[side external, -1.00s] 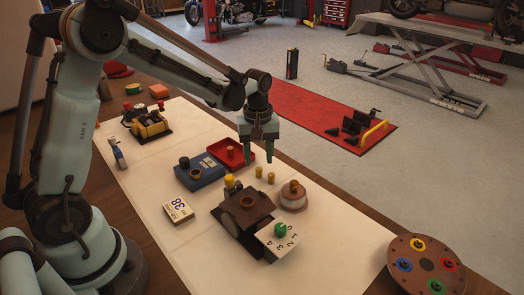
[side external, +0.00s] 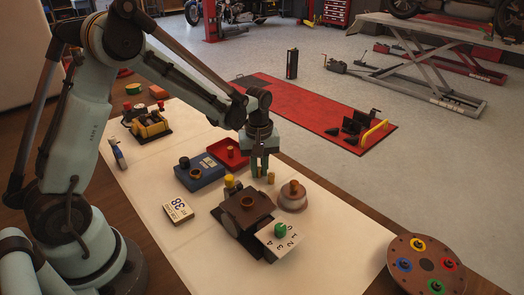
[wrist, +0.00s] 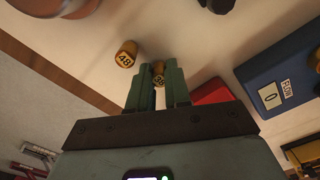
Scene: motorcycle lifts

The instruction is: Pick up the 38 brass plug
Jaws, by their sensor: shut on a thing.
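My gripper (side external: 259,168) is low over the white mat, its two green fingers pointing down. In the wrist view the gripper (wrist: 158,70) is shut on a small brass plug (wrist: 158,74); its dark number looks like 38 but is partly hidden by the fingers. A second brass plug marked 48 (wrist: 125,54) stands just beside the fingers, apart from them, and also shows in the side view (side external: 271,177). A white card marked 38 (side external: 178,210) lies on the mat at the left.
A blue box (side external: 200,174) and a red tray (side external: 229,155) lie left of my gripper. A brown fixture (side external: 246,207) with a numbered plate (side external: 279,240) stands in front. A round lidded pot (side external: 293,196) is to the right. The white mat (side external: 175,250) is clear at front left.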

